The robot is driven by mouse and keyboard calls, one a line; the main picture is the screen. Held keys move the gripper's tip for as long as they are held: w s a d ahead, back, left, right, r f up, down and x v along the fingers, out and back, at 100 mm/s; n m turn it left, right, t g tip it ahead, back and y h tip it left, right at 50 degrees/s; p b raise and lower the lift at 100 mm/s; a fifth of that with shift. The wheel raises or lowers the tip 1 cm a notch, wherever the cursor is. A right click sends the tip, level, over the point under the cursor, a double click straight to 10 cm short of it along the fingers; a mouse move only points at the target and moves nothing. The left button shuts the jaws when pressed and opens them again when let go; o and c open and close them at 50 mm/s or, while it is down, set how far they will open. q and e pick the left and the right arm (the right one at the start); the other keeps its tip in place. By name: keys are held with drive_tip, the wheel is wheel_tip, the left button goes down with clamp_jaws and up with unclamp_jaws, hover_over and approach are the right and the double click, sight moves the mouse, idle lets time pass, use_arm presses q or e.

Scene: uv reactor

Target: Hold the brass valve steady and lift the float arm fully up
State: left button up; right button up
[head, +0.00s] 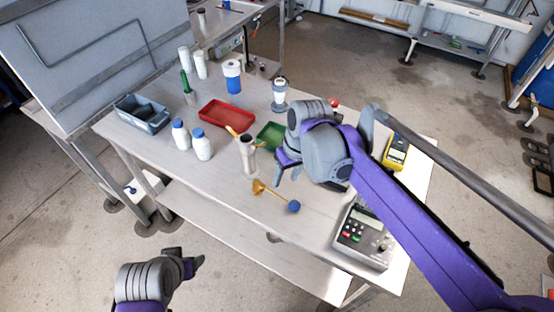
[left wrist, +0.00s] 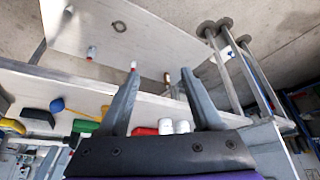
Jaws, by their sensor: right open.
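The brass valve (head: 259,187) lies on the grey table near its front edge. Its float arm (head: 275,196) slopes to the right and ends in a blue ball (head: 294,207), which is low by the tabletop. The blue ball (left wrist: 57,105) also shows at the left of the left wrist view. My right gripper (head: 284,169) is open above the table, behind and right of the valve, apart from it. My left gripper (head: 199,260) is off the table's front edge, far from the valve. In the left wrist view its fingers (left wrist: 160,72) are spread and empty.
A metal cup with tools (head: 247,158) stands just behind the valve. White bottles (head: 203,146), a red tray (head: 226,114) and a green tray (head: 270,136) are farther back. A grey control box (head: 361,242) stands right of the ball. The table front left of the valve is clear.

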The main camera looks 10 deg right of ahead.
use_arm(q)
drive_tip(key=w+d+r+m+g, duration=0.1)
drive_tip(key=w+d+r+m, duration=0.35)
drive_tip(key=w, duration=0.25)
wheel_tip(320, 180, up, 3)
drive_tip(key=m+g, duration=0.4)
drive_tip(key=m, duration=0.9)
hover_over(256, 182)
drive_tip(key=shift+f+m, duration=0.25)
drive_tip(key=shift+f, duration=0.4)
wheel_tip(256, 182, down, 10)
drive_tip(key=shift+r, duration=0.15)
use_arm(e)
drive_tip(key=shift+s+d+r, duration=0.1)
drive_tip(key=shift+d, duration=0.1)
use_arm(q)
drive_tip(key=shift+c, duration=0.2)
clamp_jaws()
use_arm(e)
drive_tip(key=shift+o, duration=0.2)
